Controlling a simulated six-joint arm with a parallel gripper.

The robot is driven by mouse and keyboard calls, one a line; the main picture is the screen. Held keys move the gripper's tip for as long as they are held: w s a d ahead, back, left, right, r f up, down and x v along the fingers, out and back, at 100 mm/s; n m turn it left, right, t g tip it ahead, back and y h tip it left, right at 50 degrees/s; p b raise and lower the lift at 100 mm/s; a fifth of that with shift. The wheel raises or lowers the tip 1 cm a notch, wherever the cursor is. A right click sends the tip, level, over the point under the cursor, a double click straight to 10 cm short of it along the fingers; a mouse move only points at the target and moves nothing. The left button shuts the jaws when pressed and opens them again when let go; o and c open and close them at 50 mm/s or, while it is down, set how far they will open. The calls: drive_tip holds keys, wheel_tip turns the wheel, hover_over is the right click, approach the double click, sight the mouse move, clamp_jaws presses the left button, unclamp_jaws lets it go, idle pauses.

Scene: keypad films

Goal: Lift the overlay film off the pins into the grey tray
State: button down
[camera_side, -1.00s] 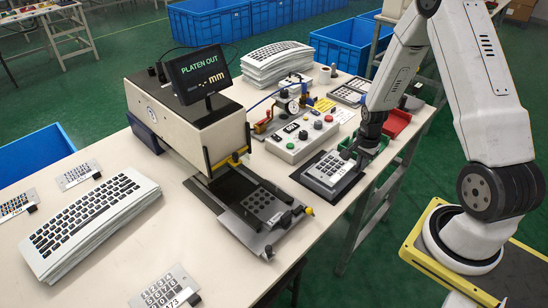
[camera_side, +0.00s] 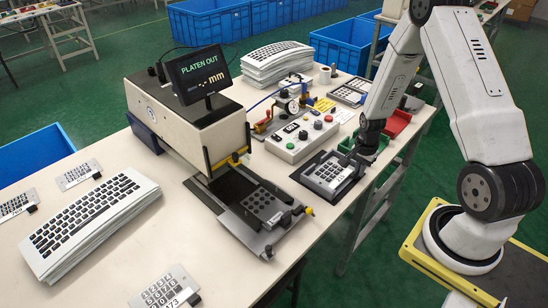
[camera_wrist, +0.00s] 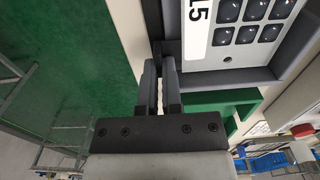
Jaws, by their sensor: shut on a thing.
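The overlay film (camera_side: 325,172), a light sheet with dark round-cornered keys and a white label strip, lies within the rim of the grey tray (camera_side: 303,174) at the table's right edge. In the wrist view the film (camera_wrist: 223,48) shows close up, with the tray's wall (camera_wrist: 225,78) along its near side. My gripper (camera_side: 357,158) is low at the tray's right side, its fingers shut on the film's dark edge tab. In the wrist view the fingertips (camera_wrist: 163,60) meet at the tray's corner; the held tab is mostly hidden. I cannot tell whether the film touches the tray floor.
The press (camera_side: 190,115) stands left, its screen reading PLATEN OUT. A control box (camera_side: 300,138) with buttons stands behind the tray. Green and red bins (camera_side: 398,122) sit at the right edge. Film stacks lie at left and back.

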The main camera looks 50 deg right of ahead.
drive_tip(key=shift+f, duration=0.4)
idle(0.4)
drive_tip(key=c, duration=0.7)
unclamp_jaws()
drive_tip(key=shift+r, duration=0.1)
drive_tip(key=shift+r, duration=3.85)
